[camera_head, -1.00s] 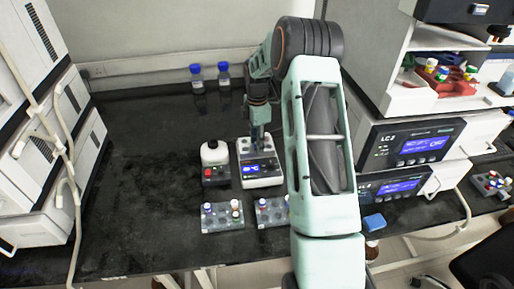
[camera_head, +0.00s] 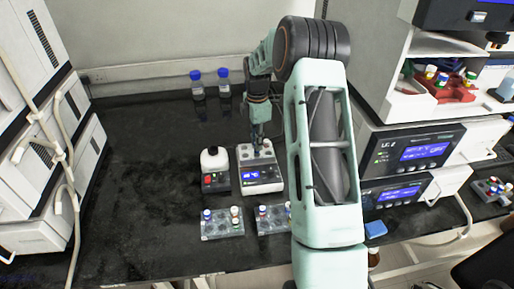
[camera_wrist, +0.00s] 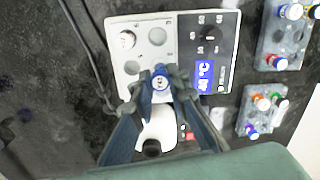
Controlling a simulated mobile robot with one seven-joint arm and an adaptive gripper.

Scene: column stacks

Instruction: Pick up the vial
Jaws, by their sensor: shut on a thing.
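A vial with a blue cap (camera_wrist: 160,80) sits between the fingertips of my gripper (camera_wrist: 161,90) in the wrist view. The gripper is shut on it. The vial is over the top plate of a white heating block (camera_wrist: 190,20), by its wells; its lower part is hidden, so I cannot tell whether it is still in a well. In the head view, my gripper (camera_head: 257,143) is at the back of the block (camera_head: 262,183), and the held vial is too small to make out.
A white bottle-topped device (camera_head: 214,168) is just left of the block. Racks of capped vials (camera_head: 222,226) lie in front. Two blue-capped bottles (camera_head: 196,82) stand behind. The left bench is clear.

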